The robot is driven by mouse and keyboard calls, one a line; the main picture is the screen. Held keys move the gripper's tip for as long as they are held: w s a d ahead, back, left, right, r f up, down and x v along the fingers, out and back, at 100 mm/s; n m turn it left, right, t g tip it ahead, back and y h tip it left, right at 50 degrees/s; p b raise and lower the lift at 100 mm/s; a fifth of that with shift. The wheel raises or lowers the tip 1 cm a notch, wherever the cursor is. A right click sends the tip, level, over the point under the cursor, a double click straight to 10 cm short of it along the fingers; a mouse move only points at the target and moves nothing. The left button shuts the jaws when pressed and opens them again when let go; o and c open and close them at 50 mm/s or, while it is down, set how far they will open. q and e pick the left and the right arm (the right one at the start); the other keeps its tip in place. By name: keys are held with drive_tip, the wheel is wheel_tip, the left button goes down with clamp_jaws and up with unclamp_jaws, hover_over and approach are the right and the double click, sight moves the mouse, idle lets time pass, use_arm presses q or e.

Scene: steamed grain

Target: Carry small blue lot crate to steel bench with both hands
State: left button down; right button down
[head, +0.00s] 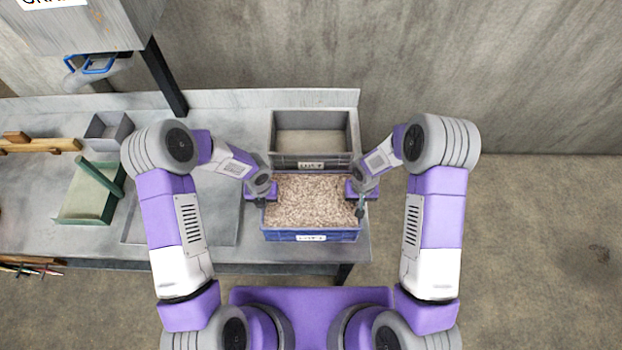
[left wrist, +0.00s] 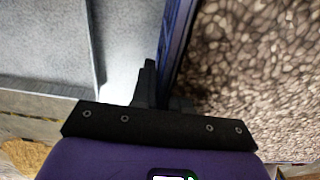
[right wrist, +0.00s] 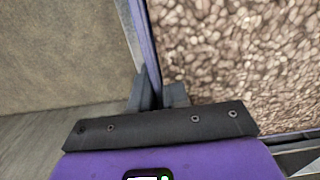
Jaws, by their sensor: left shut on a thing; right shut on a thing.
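The small blue lot crate (head: 310,235) is full of pale brown grain and sits at the right end of the steel bench (head: 240,262), in front of a grey crate. My left gripper (head: 262,198) is shut on its left wall; that blue wall (left wrist: 176,45) stands between the fingers in the left wrist view. My right gripper (head: 359,200) is shut on its right wall; the wall (right wrist: 146,50) shows between the fingers in the right wrist view. The crate looks level. Whether its base touches the bench is hidden.
A grey crate (head: 311,163) stands directly behind the blue one. A shallow tray (head: 180,232) lies to the left, with a green scoop-like bin (head: 90,195) and a small grey box (head: 108,130) farther left. The bench's right edge is close beside my right gripper.

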use_arm(q)
drive_tip(key=shift+w+f, duration=0.1)
drive_tip(key=shift+w, duration=0.05)
use_arm(e)
drive_tip(key=shift+w+f, duration=0.1)
drive_tip(key=shift+w, duration=0.05)
use_arm(q)
drive_tip(key=c, duration=1.5)
unclamp_jaws()
drive_tip(key=shift+f, duration=0.15)
use_arm(e)
drive_tip(key=c, duration=1.5)
unclamp_jaws()
drive_tip(key=shift+f, duration=0.15)
use_arm(q)
drive_tip(key=o, duration=0.4)
drive_tip(key=shift+s, duration=0.3)
use_arm(e)
drive_tip(key=o, duration=0.4)
drive_tip(key=shift+s, duration=0.3)
use_arm(q)
drive_tip(key=shift+w, duration=0.1)
use_arm(e)
drive_tip(key=shift+w, duration=0.1)
